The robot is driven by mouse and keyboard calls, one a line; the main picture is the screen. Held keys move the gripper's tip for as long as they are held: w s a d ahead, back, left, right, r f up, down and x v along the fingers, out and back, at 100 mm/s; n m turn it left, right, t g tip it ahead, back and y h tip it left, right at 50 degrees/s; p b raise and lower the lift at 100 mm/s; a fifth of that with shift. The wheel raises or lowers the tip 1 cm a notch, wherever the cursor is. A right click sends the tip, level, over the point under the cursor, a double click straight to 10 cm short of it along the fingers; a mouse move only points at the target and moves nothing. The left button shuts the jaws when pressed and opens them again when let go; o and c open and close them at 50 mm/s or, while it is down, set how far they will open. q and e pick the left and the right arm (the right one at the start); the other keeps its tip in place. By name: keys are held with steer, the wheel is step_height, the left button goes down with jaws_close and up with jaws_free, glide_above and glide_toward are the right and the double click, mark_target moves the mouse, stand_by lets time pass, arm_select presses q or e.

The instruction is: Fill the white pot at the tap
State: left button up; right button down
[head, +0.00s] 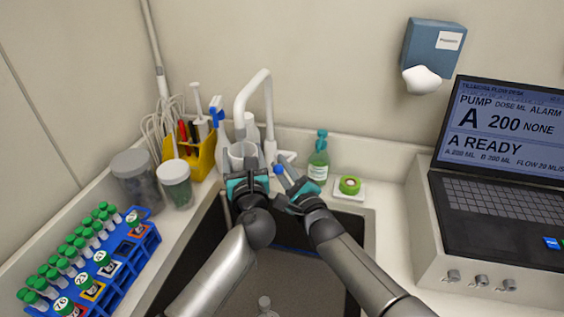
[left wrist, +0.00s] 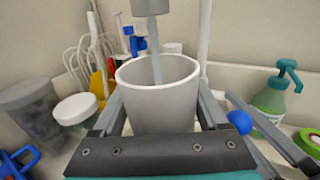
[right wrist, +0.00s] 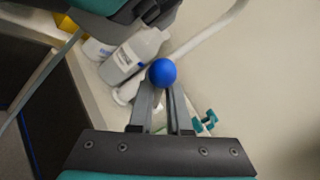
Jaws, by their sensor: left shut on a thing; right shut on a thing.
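The white pot (head: 243,152) is upright under the white tap (head: 252,88) at the back of the sink. My left gripper (head: 246,172) is shut on the pot; its fingers lie on both sides of it in the left wrist view (left wrist: 160,105). There the spout (left wrist: 150,6) is right above the pot, and a thin, pale stream of water (left wrist: 155,62) runs into it. The water level inside is hidden. My right gripper (head: 287,176) is shut on the tap's blue knob (right wrist: 162,72), right of the pot. The knob also shows in the left wrist view (left wrist: 240,122).
A green soap bottle (head: 318,162) and a green tape roll (head: 349,185) stand right of the tap. A yellow holder (head: 201,160), jars (head: 174,180) and a blue tube rack (head: 130,262) are left. The dark sink (head: 290,280) lies below my arms. A pump console (head: 500,190) is far right.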

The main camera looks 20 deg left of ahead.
steer(key=shift+s+f+n+y, duration=0.25)
steer(key=shift+f+n+y, duration=0.05)
steer(key=shift+f, duration=0.25)
steer(key=c, duration=0.9)
jaws_free()
steer(key=shift+o, duration=0.2)
steer(key=shift+d, duration=0.15)
steer(key=v, duration=1.1)
steer(key=shift+s, duration=0.4)
steer(key=shift+d, duration=0.15)
